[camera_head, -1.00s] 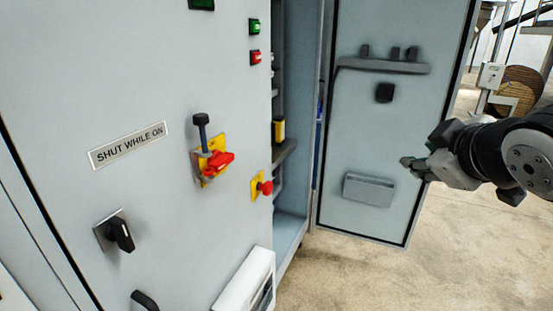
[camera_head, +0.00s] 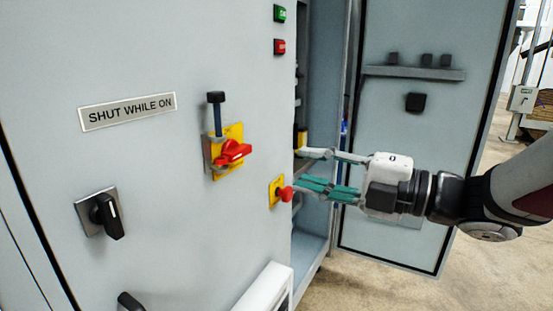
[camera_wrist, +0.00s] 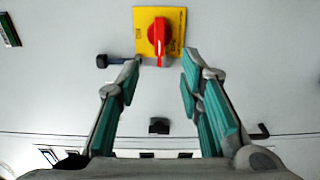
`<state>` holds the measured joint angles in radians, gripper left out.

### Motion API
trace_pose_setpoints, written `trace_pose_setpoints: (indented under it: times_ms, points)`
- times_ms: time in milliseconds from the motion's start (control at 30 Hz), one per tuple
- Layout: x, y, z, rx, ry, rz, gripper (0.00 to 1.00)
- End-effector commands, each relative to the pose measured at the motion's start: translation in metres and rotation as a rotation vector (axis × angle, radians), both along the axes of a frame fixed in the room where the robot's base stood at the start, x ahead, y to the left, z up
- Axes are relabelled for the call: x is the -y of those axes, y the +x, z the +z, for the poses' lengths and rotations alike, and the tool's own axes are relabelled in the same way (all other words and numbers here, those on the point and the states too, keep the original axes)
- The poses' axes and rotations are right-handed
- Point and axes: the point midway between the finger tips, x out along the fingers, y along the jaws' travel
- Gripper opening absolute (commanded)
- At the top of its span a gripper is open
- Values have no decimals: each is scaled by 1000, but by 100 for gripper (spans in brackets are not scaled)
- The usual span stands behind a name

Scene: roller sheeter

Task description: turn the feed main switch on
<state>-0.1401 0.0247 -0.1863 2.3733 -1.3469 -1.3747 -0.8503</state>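A red rotary switch handle (camera_head: 232,152) on a yellow plate (camera_head: 228,177) sits on the grey cabinet front. In the head view the handle lies roughly horizontal. A dark-knobbed bolt (camera_head: 216,112) stands upright in a grey bracket beside it. My gripper (camera_head: 296,172) is open and empty, to the right of the switch, fingers pointing left at the panel. In the wrist view the red handle (camera_wrist: 159,34) is just beyond the gap between my open fingertips (camera_wrist: 162,62), not touched. The bolt's dark knob (camera_wrist: 103,61) is left of the left fingertip there. No label naming the switch is readable.
A red emergency-type button (camera_head: 286,194) on a yellow plate is close to my lower finger. A black rotary switch (camera_head: 108,215) is lower left. A "SHUT WHILE ON" plate (camera_head: 128,110) is above it. An open cabinet door (camera_head: 400,140) stands behind my gripper.

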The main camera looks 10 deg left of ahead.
Motion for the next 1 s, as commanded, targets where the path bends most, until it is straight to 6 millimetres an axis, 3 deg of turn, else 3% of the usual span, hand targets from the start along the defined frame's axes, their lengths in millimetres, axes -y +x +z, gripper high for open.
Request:
trace_pose_setpoints:
  times_ms: [600,800,1000]
  points:
    - [-103,37,0,-2,1,-1,34]
    - [-119,43,1,-1,0,-3,34]
    - [-121,44,1,-2,2,-4,34]
